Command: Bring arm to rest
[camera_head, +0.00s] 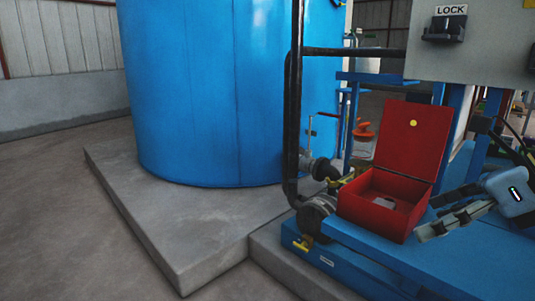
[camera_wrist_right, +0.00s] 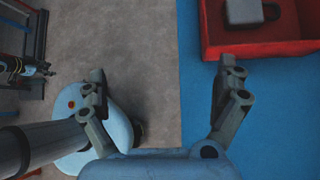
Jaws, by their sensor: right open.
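My right gripper (camera_head: 432,214) reaches in from the right edge of the head view, over the blue platform and just right of the red box (camera_head: 392,226). Its two fingers are spread and nothing is between them. In the right wrist view the gripper (camera_wrist_right: 160,82) is also open and empty, above the floor and the blue surface's edge. My left gripper is in neither view.
The red box's lid (camera_head: 412,145) stands open, with a grey padlock-like object (camera_wrist_right: 243,14) inside. A blue platform (camera_head: 400,262) lies below. A grey panel marked LOCK (camera_head: 470,50), black pipes (camera_head: 297,110) and a large blue tank (camera_head: 225,90) stand behind. Floor at left is clear.

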